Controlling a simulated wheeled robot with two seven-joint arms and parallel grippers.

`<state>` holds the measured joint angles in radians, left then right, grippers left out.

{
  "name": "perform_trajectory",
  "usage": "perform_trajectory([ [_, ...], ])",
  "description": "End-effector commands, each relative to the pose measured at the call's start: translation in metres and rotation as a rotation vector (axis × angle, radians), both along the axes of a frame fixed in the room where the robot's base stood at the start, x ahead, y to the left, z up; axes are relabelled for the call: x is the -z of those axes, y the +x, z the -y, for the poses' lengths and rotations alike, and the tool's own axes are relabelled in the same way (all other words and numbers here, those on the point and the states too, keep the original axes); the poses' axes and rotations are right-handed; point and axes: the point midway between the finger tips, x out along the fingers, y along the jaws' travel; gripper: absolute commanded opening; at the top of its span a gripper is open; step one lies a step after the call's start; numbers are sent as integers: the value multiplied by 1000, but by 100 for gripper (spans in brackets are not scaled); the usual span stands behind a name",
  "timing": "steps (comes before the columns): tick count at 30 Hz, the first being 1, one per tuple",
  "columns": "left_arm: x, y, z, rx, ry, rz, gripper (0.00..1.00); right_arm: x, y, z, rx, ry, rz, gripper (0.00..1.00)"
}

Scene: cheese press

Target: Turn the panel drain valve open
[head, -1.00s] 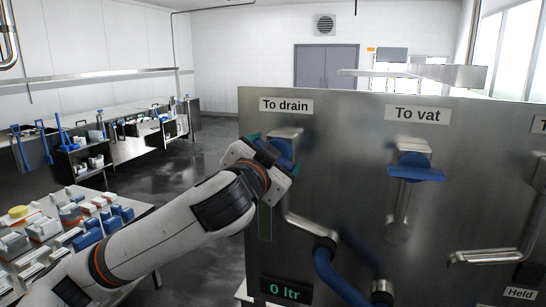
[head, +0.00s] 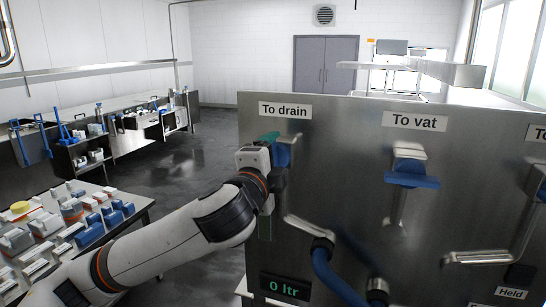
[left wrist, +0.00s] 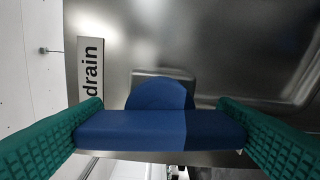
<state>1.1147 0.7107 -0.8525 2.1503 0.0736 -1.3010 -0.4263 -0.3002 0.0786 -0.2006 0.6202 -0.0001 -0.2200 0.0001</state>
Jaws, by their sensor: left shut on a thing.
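The blue drain valve handle (head: 284,153) is on the steel panel (head: 340,200), under the "To drain" label (head: 285,110). My left gripper (head: 273,164) is at the handle and partly hides it in the head view. In the left wrist view, the green fingers are shut on the two ends of the blue handle (left wrist: 130,128). The "drain" label (left wrist: 91,80) reads sideways there, so the handle stands about upright on the panel. The display (head: 285,287) below reads "0 ltr". My right gripper is not in view.
A second blue valve handle (head: 411,180), under the "To vat" label (head: 416,120), lies level to the right. A blue hose (head: 332,275) runs below on the panel. A table (head: 140,208) with small parts stands at the lower left. Open floor lies behind it.

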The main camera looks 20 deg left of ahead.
Motion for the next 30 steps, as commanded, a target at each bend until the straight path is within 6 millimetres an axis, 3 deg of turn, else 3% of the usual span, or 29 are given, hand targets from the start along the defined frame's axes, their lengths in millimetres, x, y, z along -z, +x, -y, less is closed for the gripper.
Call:
perform_trajectory([
  [9, 0, 0, 0, 1, 112, 4, 59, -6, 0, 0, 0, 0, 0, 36],
  [25, 1, 0, 0, 0, 135, 5, 59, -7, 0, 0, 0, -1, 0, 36],
  [26, 1, 0, 0, 0, 135, 5, 87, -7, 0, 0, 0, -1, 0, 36],
  [28, 1, 0, 0, 0, 134, 4, 98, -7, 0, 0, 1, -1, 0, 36],
  [30, 1, 0, 0, 0, 133, 4, 100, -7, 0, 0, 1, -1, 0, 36],
])
